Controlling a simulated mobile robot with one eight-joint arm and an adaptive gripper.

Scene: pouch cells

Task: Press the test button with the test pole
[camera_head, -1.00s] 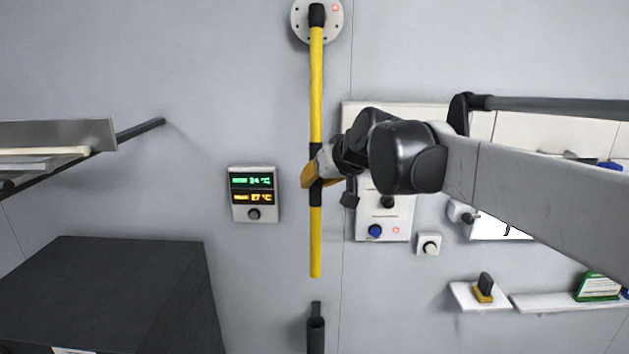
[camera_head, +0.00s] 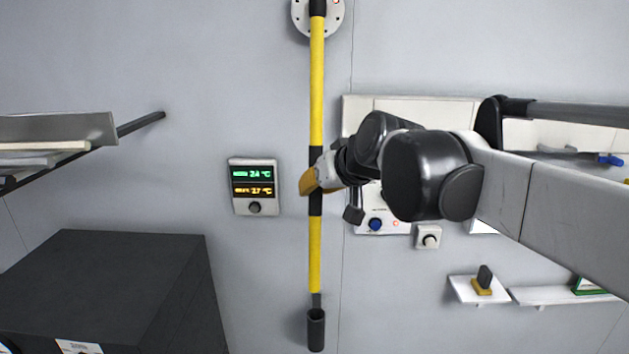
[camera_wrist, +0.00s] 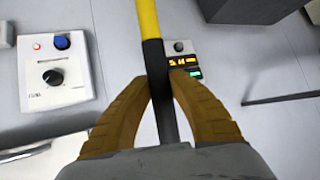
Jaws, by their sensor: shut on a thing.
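The test pole (camera_head: 316,95) is a long yellow pole with black sections, standing nearly upright in front of the wall. My gripper (camera_head: 313,181) is shut on its black middle section; the wrist view shows both ochre fingers (camera_wrist: 165,100) around it. The pole's black upper end overlaps a round white disc (camera_head: 336,20) on the wall, with a red light; both are cut by the frame's top edge. Contact there cannot be told. No test button is clearly identifiable; part of the disc is hidden behind the pole.
A two-line temperature display (camera_head: 254,187) is left of the pole. A white panel with a blue button (camera_head: 375,224) is partly behind my arm. A dark cabinet (camera_head: 100,280) stands lower left, a shelf (camera_head: 60,130) above it. Small shelves (camera_head: 565,295) are lower right.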

